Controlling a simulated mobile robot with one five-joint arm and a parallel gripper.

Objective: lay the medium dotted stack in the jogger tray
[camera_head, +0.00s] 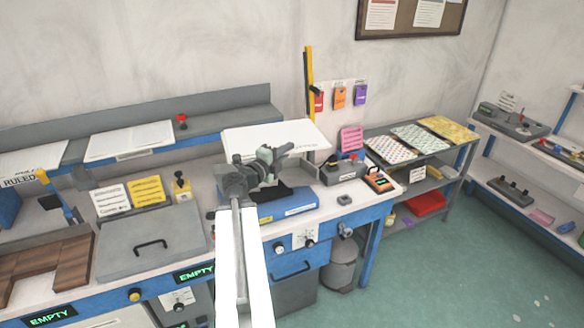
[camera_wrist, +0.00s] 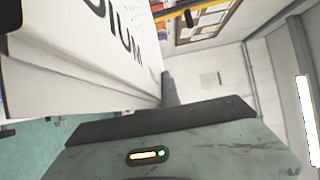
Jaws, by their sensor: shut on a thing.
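My gripper (camera_head: 284,153) is shut on a white paper stack (camera_head: 285,133) and holds it raised above the bench, near the back wall. In the wrist view the stack (camera_wrist: 95,50) fills the upper left, with dark letters ending in "DIUM" on its side. Its top face in the head view looks mostly plain, and dots cannot be made out. A low blue and grey unit (camera_head: 288,205) with a dark top lies on the bench beneath my gripper. It may be the jogger tray; my arm partly hides it.
A white stack (camera_head: 130,141) lies on the back shelf. A grey device (camera_head: 343,172) stands right of the blue unit. Patterned sheets (camera_head: 421,137) lie on the right-hand rack.

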